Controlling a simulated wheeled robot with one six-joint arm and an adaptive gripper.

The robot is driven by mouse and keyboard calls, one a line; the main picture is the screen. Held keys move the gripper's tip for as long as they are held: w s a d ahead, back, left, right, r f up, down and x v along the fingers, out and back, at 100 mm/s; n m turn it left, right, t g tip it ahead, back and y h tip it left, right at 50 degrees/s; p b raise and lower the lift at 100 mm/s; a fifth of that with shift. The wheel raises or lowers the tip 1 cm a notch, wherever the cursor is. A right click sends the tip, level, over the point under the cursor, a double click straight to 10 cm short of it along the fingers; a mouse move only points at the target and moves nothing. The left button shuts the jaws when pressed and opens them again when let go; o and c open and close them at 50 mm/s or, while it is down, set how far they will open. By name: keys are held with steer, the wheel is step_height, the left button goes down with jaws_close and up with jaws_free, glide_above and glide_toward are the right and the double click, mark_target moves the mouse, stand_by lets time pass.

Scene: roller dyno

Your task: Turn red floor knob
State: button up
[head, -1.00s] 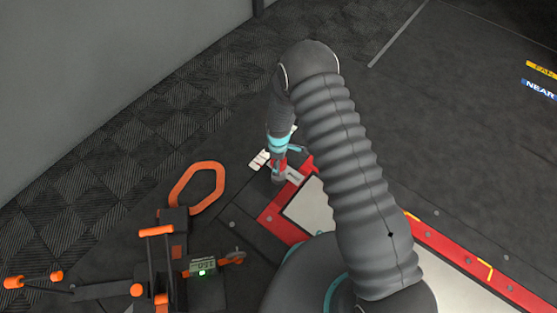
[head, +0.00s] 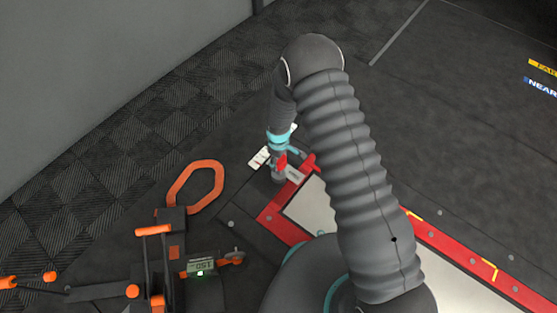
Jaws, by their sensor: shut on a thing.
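The red floor knob (head: 281,161) shows as a small red piece at the end of my arm, by the corner of the red-edged frame in the floor. My gripper (head: 279,167) points down and is shut on the knob. The arm and gripper body hide part of the knob, and the fingers are small in this view. A grey base (head: 278,177) shows just below the knob.
A white label (head: 260,157) lies left of the knob. The red frame (head: 268,218) borders a pale plate. An orange loop (head: 195,187), orange-handled levers (head: 154,231) and a small display (head: 201,265) stand at the lower left.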

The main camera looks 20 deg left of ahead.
steer(key=m+b, duration=0.2)
steer(key=m, duration=0.1)
steer(key=shift+f+m, duration=0.15)
steer(key=shift+m, duration=0.25)
steer(key=m+b, duration=0.1)
steer(key=m, duration=0.2)
steer(key=shift+m, duration=0.3)
steer(key=m+b, duration=0.1)
steer(key=m, duration=0.2)
steer(key=shift+d+b, duration=0.1)
steer(key=shift+b, duration=0.2)
steer(key=shift+m+b, duration=0.4)
steer(key=shift+m, duration=1.4)
steer(key=o, duration=1.2)
steer(key=shift+c, duration=0.2)
